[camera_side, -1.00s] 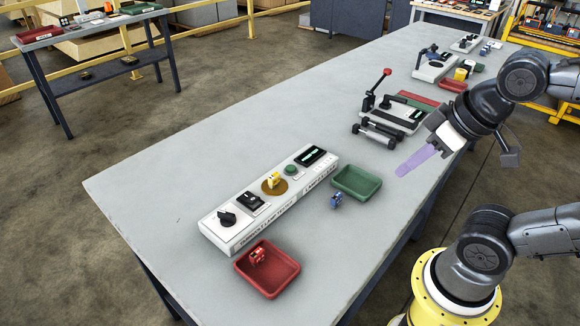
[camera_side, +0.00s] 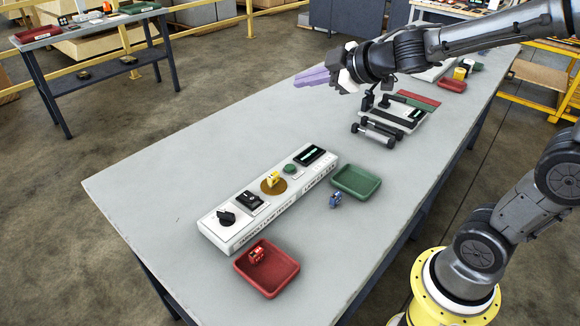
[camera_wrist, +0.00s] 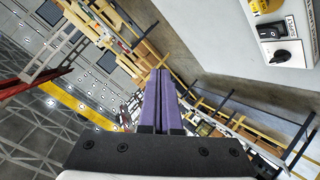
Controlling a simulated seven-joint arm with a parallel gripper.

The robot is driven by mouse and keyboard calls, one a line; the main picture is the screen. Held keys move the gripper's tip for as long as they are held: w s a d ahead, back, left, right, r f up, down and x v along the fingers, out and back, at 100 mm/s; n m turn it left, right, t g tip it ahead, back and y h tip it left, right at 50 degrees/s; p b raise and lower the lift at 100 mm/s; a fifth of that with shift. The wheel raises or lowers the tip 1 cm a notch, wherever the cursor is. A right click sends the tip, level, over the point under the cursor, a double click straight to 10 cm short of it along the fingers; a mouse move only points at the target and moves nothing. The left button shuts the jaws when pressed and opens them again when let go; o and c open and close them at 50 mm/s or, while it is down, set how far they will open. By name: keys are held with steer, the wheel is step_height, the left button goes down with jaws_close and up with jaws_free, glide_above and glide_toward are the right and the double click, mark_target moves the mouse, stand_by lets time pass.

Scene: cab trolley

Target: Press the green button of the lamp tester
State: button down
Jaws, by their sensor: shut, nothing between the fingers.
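The lamp tester (camera_side: 235,240) is a long white box on the grey table. My gripper (camera_side: 297,80), with purple fingers, is shut and empty, raised high beyond the tester's display end and pointing left. In the wrist view, its fingers (camera_wrist: 157,100) lie together; part of the tester (camera_wrist: 285,55) shows at top right, with the green button out of view.
A green tray (camera_side: 371,189) and a blue toy cab (camera_side: 335,201) lie right of the tester. A red tray (camera_side: 291,268) holds a red cab (camera_side: 257,253). A lever device (camera_side: 400,117) stands under my arm. The table's left part (camera_side: 165,185) is clear.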

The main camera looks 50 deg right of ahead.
step_height(320, 180, down, 6)
steer(key=w+n+g+y, duration=0.2)
steer(key=w, duration=0.1)
steer(key=g, duration=0.2)
glide_above(295, 168)
step_height(295, 168, down, 7)
steer(key=shift+w+r+n, duration=0.1)
steer(key=shift+r+n, duration=0.1)
steer(key=shift+n, duration=0.1)
steer(key=shift+h, duration=0.3)
steer(key=shift+f, duration=4.4)
steer(key=shift+f, duration=0.15)
steer(key=shift+f, duration=0.25)
